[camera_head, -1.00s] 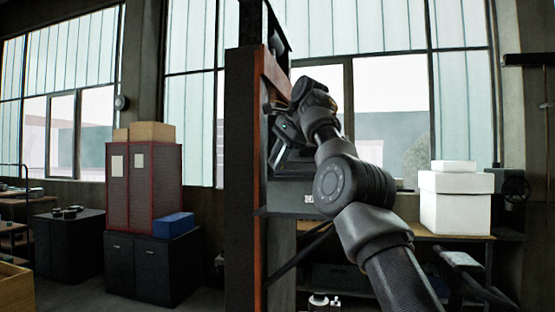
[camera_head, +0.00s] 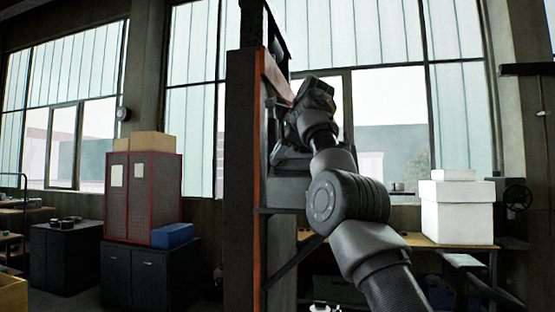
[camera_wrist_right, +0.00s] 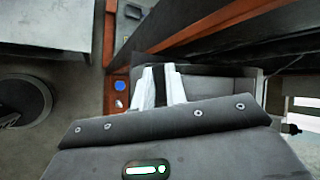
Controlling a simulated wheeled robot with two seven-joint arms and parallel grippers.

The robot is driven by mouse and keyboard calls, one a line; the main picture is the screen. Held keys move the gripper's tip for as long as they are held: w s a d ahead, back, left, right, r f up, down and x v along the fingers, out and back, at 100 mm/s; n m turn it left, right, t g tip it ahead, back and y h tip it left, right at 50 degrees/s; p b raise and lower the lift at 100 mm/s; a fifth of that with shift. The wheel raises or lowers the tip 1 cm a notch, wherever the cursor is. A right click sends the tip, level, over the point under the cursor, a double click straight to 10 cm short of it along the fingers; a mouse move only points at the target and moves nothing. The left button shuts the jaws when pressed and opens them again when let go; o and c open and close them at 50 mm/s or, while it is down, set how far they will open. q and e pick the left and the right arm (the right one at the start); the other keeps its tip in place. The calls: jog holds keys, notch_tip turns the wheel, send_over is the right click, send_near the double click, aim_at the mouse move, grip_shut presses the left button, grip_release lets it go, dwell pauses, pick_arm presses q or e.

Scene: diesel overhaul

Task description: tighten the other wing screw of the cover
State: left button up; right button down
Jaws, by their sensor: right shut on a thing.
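My right gripper (camera_head: 280,110) is raised beside the orange edge of a tall dark upright in the head view, with my wrist and forearm covering much of it. In the right wrist view its two pale fingers (camera_wrist_right: 161,86) are close together, with a dark strip between them. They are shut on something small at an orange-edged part. I take it to be the wing screw, but its shape cannot be made out. The cover cannot be told apart from the dark parts around it. My left gripper is out of view.
The tall upright (camera_head: 240,180) stands just left of my right arm. A blue round spot (camera_wrist_right: 120,86) is on the orange part beside the fingers. White boxes (camera_head: 457,217) stand on a bench at the right. A red cabinet (camera_head: 142,195) and blue box (camera_head: 172,235) are further left.

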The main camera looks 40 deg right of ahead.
jog(key=shift+f+b, duration=0.3)
jog(key=m+b, duration=0.1)
jog(key=m+t+h+b, duration=0.1)
jog(key=b, duration=0.1)
jog(key=shift+f, duration=0.25)
jog(key=shift+r+m+t+h+b, duration=0.1)
jog(key=shift+m+t+h+b, duration=0.3)
jog(key=shift+m, duration=0.4)
jog(key=shift+r+m, duration=0.15)
jog(key=shift+m, duration=0.15)
jog(key=shift+r, duration=0.15)
jog(key=shift+f+m+t+h+b, duration=0.4)
jog(key=shift+m+h+b, duration=0.3)
jog(key=shift+m+b, duration=0.5)
jog(key=shift+r+m+h+b, duration=0.1)
jog(key=shift+m+h+b, duration=0.2)
jog(key=shift+m+h, duration=0.3)
jog(key=shift+r+m, duration=0.25)
jog(key=shift+m, duration=0.35)
